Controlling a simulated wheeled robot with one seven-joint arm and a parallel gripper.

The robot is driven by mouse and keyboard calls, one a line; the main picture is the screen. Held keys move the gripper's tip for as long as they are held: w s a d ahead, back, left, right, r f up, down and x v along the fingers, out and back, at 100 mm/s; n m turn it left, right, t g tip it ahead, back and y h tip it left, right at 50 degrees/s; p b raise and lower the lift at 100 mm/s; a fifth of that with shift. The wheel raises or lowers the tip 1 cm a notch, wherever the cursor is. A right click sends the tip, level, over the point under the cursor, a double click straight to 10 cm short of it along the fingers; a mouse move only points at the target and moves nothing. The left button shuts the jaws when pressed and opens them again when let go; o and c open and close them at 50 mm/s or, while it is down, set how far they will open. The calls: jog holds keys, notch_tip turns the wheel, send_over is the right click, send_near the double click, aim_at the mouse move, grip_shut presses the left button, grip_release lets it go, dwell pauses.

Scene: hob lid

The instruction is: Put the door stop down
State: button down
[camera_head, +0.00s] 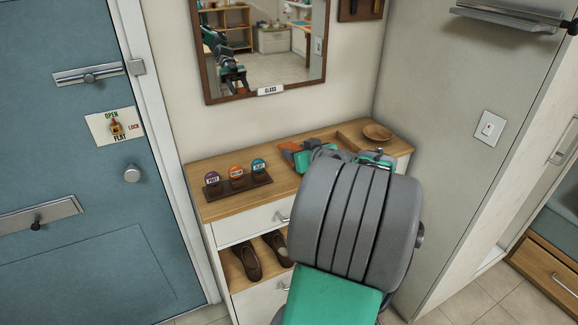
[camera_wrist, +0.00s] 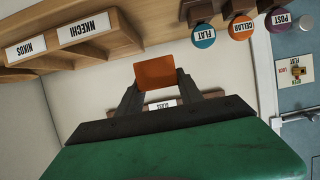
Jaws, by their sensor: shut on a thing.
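The door stop is an orange block (camera_wrist: 155,72) between the two dark fingers of my gripper (camera_wrist: 157,84) in the wrist view. My gripper is shut on it. In the head view, my gripper (camera_head: 291,150) is above the back part of the wooden cabinet top (camera_head: 222,206), and a small orange-red patch shows at its tip. My arm hides much of the cabinet's right side. I cannot tell whether the door stop touches the top.
A dark rack (camera_head: 238,188) with purple, orange and blue round tags stands on the left of the top. A wooden bowl (camera_head: 377,132) and labelled trays (camera_wrist: 85,30) are on the right. A mirror (camera_head: 265,45) hangs behind. The front left of the top is clear.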

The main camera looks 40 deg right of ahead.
send_over(283, 181)
notch_tip(283, 181, down, 6)
jog(key=shift+r+p, duration=0.25)
jog(key=shift+p, duration=0.2)
notch_tip(283, 181, down, 3)
jog(key=shift+w+r+p, duration=0.1)
jog(key=shift+w+p, duration=0.05)
jog(key=shift+p, duration=0.4)
jog(key=shift+f, duration=0.3)
jog(key=shift+f, duration=0.15)
jog(key=shift+f+b, duration=0.1)
jog(key=shift+b, duration=0.25)
jog(key=c, duration=1.1)
grip_release()
jog(key=shift+o, duration=0.2)
